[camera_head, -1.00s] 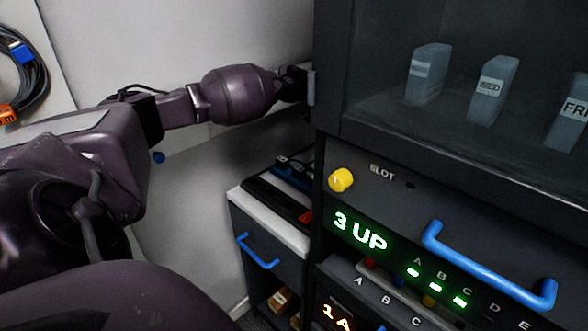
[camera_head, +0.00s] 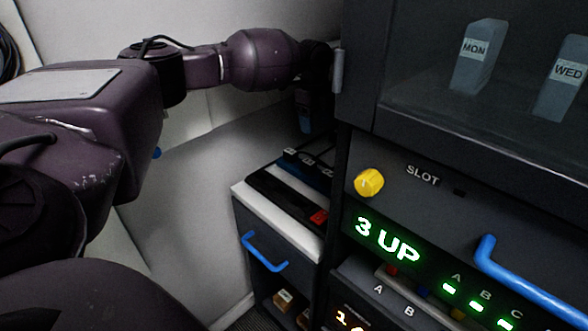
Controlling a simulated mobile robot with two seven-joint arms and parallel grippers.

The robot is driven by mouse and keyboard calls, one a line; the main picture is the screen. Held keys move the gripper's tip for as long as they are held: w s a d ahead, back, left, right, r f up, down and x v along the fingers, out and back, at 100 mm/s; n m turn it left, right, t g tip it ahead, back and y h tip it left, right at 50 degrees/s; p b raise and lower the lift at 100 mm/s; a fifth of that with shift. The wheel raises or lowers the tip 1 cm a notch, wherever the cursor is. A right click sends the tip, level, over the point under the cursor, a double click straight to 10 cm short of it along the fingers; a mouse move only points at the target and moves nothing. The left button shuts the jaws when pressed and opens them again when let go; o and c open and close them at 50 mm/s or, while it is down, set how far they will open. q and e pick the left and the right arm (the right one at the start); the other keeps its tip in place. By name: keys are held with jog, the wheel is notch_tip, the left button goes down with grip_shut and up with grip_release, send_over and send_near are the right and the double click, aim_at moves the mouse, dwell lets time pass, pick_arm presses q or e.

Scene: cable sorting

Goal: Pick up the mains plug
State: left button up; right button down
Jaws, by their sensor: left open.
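I cannot make out the mains plug for certain. A dark power strip (camera_head: 280,197) with a red switch (camera_head: 319,217) lies on the white-topped side cabinet (camera_head: 240,190). Behind it is a dark blue row with small pale-marked black pieces (camera_head: 308,160); whether one is a plug I cannot tell. My left gripper (camera_head: 305,118) hangs at the end of the arm, above the back of that side cabinet and apart from it. It is open, dim and partly hidden by the edge of the tall cabinet. My right gripper is not in view.
The tall dark cabinet (camera_head: 358,100) stands close to my left wrist, with a glass front, a yellow knob (camera_head: 369,182), a green display (camera_head: 387,240) and a blue handle (camera_head: 520,285). The side cabinet has a blue handle (camera_head: 264,252). The white wall behind is clear.

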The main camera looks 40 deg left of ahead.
aim_at(308, 161)
pick_arm(q)
jog(key=f, duration=0.1)
jog(key=s+f, duration=0.1)
jog(key=a+f+y, duration=0.1)
jog(key=shift+s+a+f, duration=0.1)
jog(key=shift+s+f, duration=0.1)
jog(key=shift+f, duration=0.05)
notch_tip(308, 161, down, 5)
jog(key=shift+w+f+b, duration=0.1)
jog(key=shift+f+b, duration=0.05)
jog(key=shift+b, duration=0.5)
jog(key=shift+g, duration=0.3)
notch_tip(308, 161, down, 4)
jog(key=shift+f+b, duration=0.1)
jog(key=shift+b, duration=0.5)
jog(key=shift+w+f, duration=0.1)
jog(key=shift+f, duration=0.3)
jog(key=shift+r, duration=0.1)
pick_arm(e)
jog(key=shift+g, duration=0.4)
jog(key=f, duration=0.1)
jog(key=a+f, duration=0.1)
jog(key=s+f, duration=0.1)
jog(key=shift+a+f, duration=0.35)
pick_arm(q)
jog(key=c, duration=1)
jog(key=shift+r, duration=0.1)
jog(key=shift+c, duration=0.2)
